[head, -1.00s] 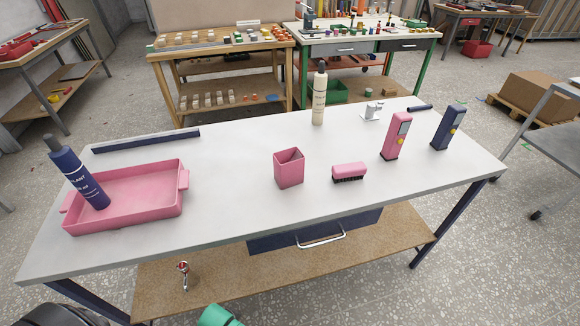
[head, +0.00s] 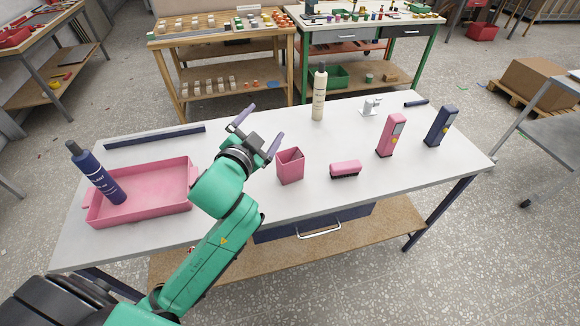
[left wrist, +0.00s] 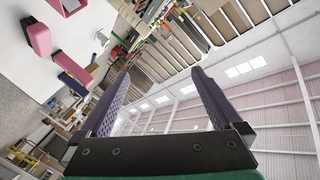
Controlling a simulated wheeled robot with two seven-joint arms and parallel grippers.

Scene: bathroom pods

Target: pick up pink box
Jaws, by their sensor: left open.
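The pink box (head: 289,167) is a small, open-topped, square container standing upright near the middle of the white-topped table. My left gripper (head: 258,131) is open and empty, up and to the left of the pink box in the head view. Its fingers point away from the box, toward the back of the table, and do not touch it. The left wrist view shows both fingers (left wrist: 157,102) spread with nothing between them, and pink objects at the upper left that I cannot tell apart for sure. My right gripper is not in view.
A pink brush (head: 345,169) lies just right of the box. Pink (head: 391,136) and navy (head: 440,126) handheld devices stand farther right. A cream bottle (head: 319,93) stands behind. At left, a pink tray (head: 150,210) holds a leaning navy bottle (head: 96,172).

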